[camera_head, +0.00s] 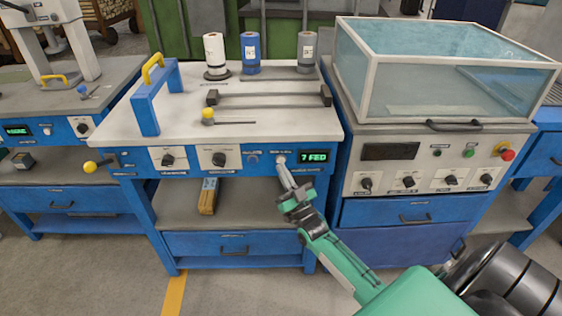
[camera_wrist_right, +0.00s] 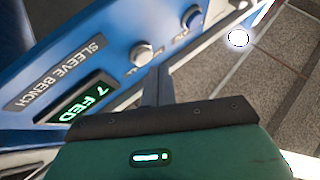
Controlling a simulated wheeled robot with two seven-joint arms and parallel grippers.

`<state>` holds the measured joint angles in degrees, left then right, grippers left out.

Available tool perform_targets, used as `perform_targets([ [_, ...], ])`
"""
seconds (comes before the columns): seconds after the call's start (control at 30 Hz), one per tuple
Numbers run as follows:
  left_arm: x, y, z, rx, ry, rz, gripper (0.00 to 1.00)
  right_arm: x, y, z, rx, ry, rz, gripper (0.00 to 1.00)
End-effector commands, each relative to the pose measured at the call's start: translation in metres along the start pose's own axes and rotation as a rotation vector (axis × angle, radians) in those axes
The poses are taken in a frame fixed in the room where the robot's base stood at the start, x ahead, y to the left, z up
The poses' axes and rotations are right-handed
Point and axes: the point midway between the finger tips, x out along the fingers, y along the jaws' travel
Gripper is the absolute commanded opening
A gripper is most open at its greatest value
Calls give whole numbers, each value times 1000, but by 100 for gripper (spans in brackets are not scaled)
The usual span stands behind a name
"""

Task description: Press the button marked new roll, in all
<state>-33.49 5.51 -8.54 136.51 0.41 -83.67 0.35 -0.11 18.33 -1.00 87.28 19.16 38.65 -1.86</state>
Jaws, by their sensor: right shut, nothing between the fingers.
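A blue-fronted bench panel (camera_head: 130,162) carries a green display (camera_head: 314,156) reading "7 FED". A silver round button (camera_head: 281,159) sits just left of the display; the small lettering near it is too small to read. In the right wrist view the silver button (camera_wrist_right: 141,54) stands beside the display (camera_wrist_right: 80,100), with a blue button (camera_wrist_right: 192,16) farther along. My right gripper (camera_head: 283,168) is shut and empty, its tips close at the silver button; in the wrist view the fingers (camera_wrist_right: 157,72) partly overlap its edge. I cannot tell whether they touch. My left gripper is not in view.
Several rolls (camera_head: 251,52) and a blue frame (camera_head: 145,106) stand on the bench top. A glass-covered machine (camera_head: 440,70) stands close on the right.

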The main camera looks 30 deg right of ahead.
Motion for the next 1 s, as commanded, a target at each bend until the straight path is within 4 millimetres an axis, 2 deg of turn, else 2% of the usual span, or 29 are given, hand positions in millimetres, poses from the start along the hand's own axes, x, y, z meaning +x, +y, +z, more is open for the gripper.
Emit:
perform_targets([
  [1.0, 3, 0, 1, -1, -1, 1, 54, 6, 4, 4, 0, 0, 0, 0],
])
